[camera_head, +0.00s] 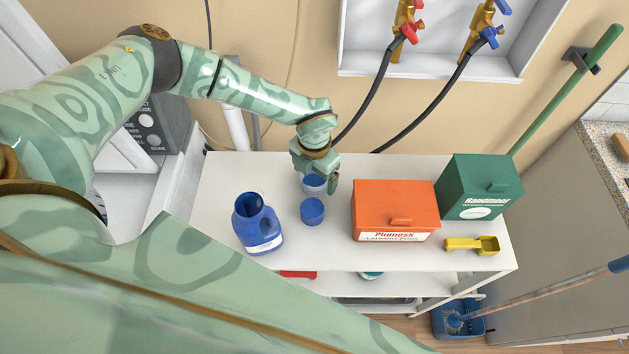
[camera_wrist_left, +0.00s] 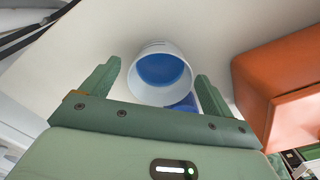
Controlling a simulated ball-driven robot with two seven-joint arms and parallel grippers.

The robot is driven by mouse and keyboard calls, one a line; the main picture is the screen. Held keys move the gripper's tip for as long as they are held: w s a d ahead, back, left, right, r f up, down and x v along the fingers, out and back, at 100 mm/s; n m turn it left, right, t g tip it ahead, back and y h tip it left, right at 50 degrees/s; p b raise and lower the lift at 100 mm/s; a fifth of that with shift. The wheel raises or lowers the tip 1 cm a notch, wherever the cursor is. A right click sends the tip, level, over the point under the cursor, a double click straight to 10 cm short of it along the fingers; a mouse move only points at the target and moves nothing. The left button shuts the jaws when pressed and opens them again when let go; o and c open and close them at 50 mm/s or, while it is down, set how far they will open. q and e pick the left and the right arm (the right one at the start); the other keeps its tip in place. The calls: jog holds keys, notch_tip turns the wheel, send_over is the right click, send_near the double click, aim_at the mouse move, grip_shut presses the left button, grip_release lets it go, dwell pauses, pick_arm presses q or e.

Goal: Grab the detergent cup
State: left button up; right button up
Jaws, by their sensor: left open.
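The detergent cup (camera_head: 314,187) is a small whitish cup on the white shelf top, partly hidden under my left gripper (camera_head: 319,181). In the left wrist view the cup (camera_wrist_left: 143,86) shows its pale rim and a blue inside. It sits between the two spread green fingers of my left gripper (camera_wrist_left: 157,72), with space at both sides. The gripper is open and no finger visibly presses on the cup. My right gripper is not in view.
A blue cap (camera_head: 312,211) stands close in front of the cup. A blue jug (camera_head: 257,225) is to the left. An orange box (camera_head: 394,207), a green box (camera_head: 479,187) and a yellow scoop (camera_head: 472,245) are to the right. Hoses (camera_head: 371,103) hang behind.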

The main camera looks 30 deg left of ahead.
pick_arm(q)
jog(key=shift+f, duration=0.3)
jog(key=c, duration=1)
jog(key=shift+r, duration=0.15)
